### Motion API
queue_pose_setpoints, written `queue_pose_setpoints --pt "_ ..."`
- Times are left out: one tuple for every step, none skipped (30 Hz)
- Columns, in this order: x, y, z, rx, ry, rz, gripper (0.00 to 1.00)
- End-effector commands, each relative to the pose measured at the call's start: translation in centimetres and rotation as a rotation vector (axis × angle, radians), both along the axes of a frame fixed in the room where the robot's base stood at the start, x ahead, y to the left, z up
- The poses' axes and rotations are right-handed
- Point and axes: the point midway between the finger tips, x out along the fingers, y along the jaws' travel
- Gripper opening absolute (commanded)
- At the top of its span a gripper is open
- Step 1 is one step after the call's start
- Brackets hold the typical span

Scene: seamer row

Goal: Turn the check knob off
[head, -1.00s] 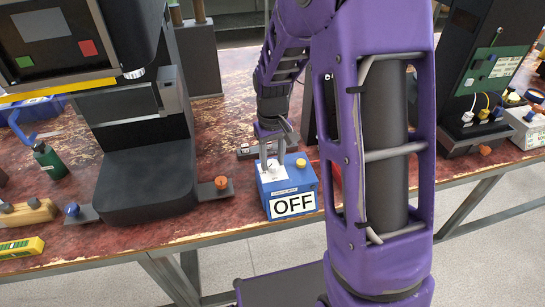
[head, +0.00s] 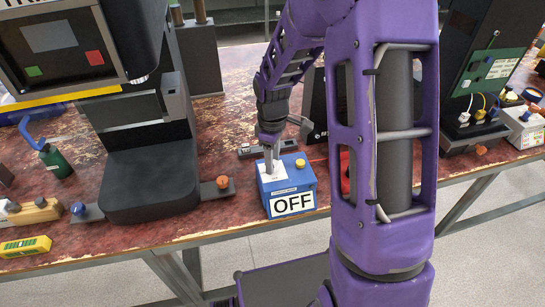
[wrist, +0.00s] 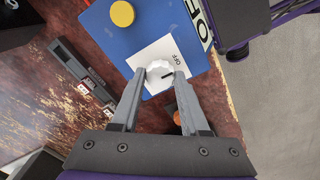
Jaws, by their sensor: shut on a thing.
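The blue control box (head: 291,187) stands near the table's front edge, with a large OFF sign on its front. On its top, a white plate (wrist: 182,48) marked OFF carries the small white check knob (wrist: 158,75). A dark pointer mark shows on the knob's right side; the OFF print is above and right of it. My gripper (head: 270,167) points down onto the plate. In the wrist view my gripper (wrist: 159,82) has one finger on each side of the knob, closed on it. In the head view the fingers hide the knob.
A yellow button (head: 300,163) sits on the same box, beside the plate. A dark machine (head: 150,180) with an orange knob (head: 222,182) stands to the left. A grey strip (head: 250,150) lies behind the box.

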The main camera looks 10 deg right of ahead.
Motion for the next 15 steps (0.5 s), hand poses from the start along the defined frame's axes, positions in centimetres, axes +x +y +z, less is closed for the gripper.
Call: queue_pose_setpoints --pt "0.13 -0.03 0.17 0.0 -0.004 0.013 0.0" --pt "0.13 -0.03 0.17 0.0 -0.004 0.021 0.0" --pt "0.12 -0.02 0.15 0.0 -0.004 0.029 0.0" --pt "0.12 -0.02 0.15 0.0 -0.004 0.034 0.0" --pt "0.12 0.0 0.14 0.0 -0.004 0.038 0.0" --pt "0.13 0.01 0.13 0.0 -0.004 0.043 0.0" --pt "0.13 0.01 0.12 0.0 -0.004 0.046 0.0" --pt "0.12 0.01 0.12 0.0 -0.004 0.048 0.0" --pt "0.13 0.02 0.11 0.0 -0.004 0.05 0.0" --pt "0.13 0.02 0.11 0.0 -0.004 0.051 0.0" --pt "0.13 0.02 0.11 0.0 -0.004 0.051 0.0" --pt "0.13 0.02 0.1 0.0 -0.004 0.052 0.0" --pt "0.13 0.02 0.1 0.0 -0.004 0.052 0.0" --pt "0.13 0.02 0.1 0.0 -0.004 0.052 0.0" --pt "0.13 0.02 0.1 0.0 -0.004 0.052 0.0"
